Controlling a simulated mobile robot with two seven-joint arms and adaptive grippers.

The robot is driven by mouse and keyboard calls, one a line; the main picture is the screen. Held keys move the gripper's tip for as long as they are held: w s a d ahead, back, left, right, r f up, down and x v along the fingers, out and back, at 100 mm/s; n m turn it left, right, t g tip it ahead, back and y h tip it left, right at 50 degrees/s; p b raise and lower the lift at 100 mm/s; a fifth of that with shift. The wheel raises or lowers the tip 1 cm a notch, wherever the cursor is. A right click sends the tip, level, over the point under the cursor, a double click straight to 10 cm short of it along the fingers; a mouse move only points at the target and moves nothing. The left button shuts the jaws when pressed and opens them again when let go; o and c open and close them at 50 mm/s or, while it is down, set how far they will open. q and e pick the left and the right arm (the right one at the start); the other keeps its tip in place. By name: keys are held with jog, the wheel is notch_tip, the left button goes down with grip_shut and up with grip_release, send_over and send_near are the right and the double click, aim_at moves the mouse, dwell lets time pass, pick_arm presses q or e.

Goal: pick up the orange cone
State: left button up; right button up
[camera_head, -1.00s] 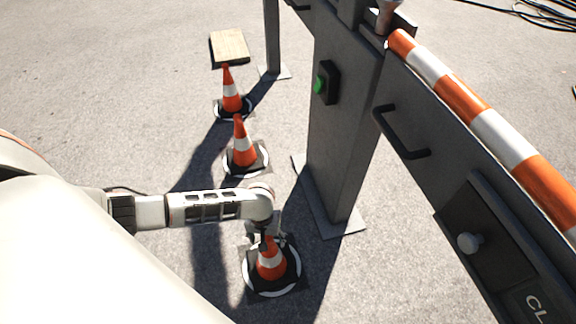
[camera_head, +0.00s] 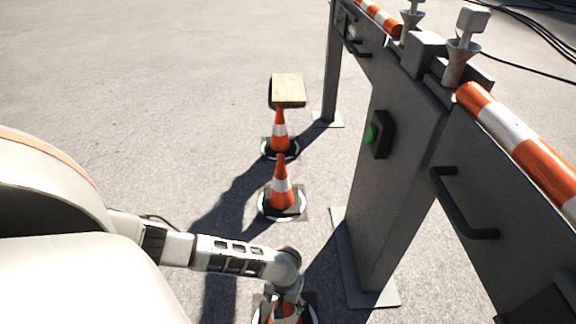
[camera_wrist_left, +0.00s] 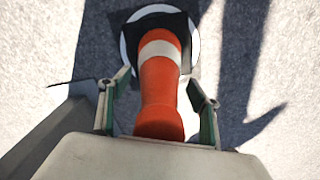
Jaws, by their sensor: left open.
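Three orange cones with white bands and black bases stand in a row on the ground. The nearest cone (camera_head: 285,314) is at the bottom edge of the head view, partly cut off and partly covered by my left gripper (camera_head: 287,298). In the left wrist view this cone (camera_wrist_left: 160,92) lies between the two open fingers of my left gripper (camera_wrist_left: 160,84), with a visible gap on each side. The middle cone (camera_head: 281,187) and the far cone (camera_head: 280,131) stand farther back, clear of the gripper. My right gripper is not in view.
A grey barrier post (camera_head: 395,170) with a green button (camera_head: 371,134) stands right of the cones. A handled panel and a striped orange-white bar (camera_head: 515,135) extend from it. A wooden board (camera_head: 288,90) lies behind the far cone. The ground at left is open.

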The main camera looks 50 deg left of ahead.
pick_arm(q)
jog(key=shift+w+r, duration=0.1)
grip_shut()
jog(key=shift+r, duration=0.1)
